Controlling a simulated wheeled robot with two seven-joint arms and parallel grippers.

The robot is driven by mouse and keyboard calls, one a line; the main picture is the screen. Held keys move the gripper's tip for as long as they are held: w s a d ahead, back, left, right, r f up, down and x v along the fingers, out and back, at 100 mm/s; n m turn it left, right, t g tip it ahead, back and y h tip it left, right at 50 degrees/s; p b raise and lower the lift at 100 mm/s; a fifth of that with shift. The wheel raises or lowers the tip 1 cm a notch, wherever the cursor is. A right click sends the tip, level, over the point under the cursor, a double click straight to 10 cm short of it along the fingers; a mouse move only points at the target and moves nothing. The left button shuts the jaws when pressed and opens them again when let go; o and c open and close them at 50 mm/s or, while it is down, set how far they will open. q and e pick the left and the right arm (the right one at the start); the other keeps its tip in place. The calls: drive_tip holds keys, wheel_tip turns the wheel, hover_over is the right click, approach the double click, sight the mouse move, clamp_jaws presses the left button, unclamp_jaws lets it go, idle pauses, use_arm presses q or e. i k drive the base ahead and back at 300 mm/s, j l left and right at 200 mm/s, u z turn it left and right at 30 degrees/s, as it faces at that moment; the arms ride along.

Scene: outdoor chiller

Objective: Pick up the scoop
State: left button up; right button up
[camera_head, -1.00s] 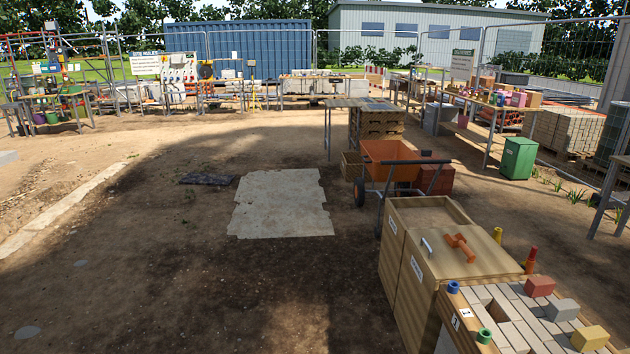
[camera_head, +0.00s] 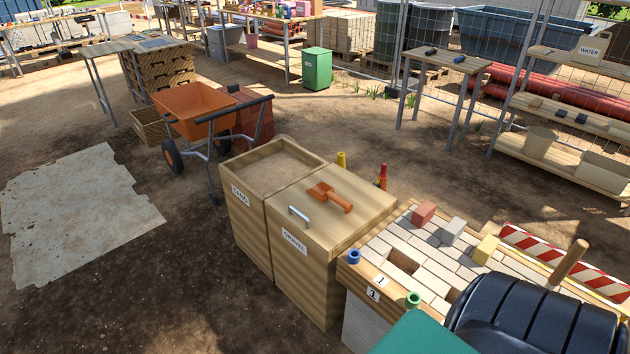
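An orange scoop (camera_head: 330,196) lies on the closed wooden lid of the gravel bin (camera_head: 296,245), just right of the lid's metal handle (camera_head: 299,215). Its short handle points toward the lower right. Nothing covers the scoop. Neither of my grippers is in view, so their state does not show.
The open sand bin (camera_head: 240,195) adjoins the gravel bin on the left. An orange wheelbarrow (camera_head: 195,105) stands behind. A brick-topped bench (camera_head: 440,265) stands close on the right. A black ribbed object (camera_head: 540,320) fills the bottom right. Bare ground lies left of the bins.

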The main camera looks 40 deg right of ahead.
sight(322, 192)
drive_tip(key=i+j+z, duration=0.1)
drive_tip(key=i+z, duration=0.35)
drive_tip(key=i+j+z, duration=0.3)
drive_tip(key=i+z, duration=0.2)
drive_tip(key=i+j+z, duration=0.7)
drive_tip(key=z, duration=0.25)
drive_tip(key=i+j+z, duration=0.2)
drive_tip(key=z, duration=0.25)
drive_tip(key=i+j+z, duration=0.1)
drive_tip(key=j+z, duration=0.85)
drive_tip(key=i+l, duration=0.05)
drive_tip(key=l, duration=0.05)
